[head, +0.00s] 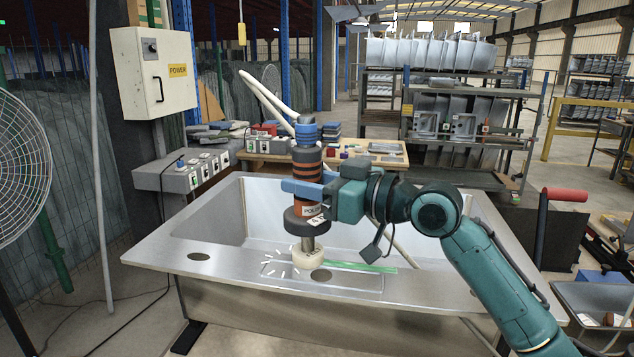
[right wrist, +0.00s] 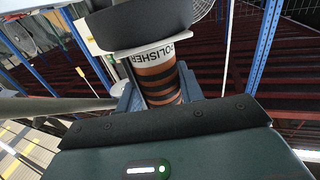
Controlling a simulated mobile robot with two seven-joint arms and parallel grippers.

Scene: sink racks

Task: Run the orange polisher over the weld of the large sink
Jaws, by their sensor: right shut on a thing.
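The large sink (head: 150,252) stands in front of me, a steel basin with a wide front rim. My right gripper (head: 310,187) is shut around the body of the orange polisher (head: 305,168), which has dark bands and a blue top. The polisher is upright, its pale pad (head: 308,256) at the front rim next to a round hole; I cannot tell whether it presses on the metal. A green strip (head: 360,267) lies along the rim right of the pad. In the right wrist view the polisher (right wrist: 158,75) sits between the fingers. My left gripper is not in view.
A power box (head: 153,72) and a socket box (head: 182,172) stand at the left, beside a fan (head: 20,165). A workbench (head: 385,158) with small items is behind the sink. Racks of sinks (head: 465,105) stand further back. A pale hose rises from the polisher.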

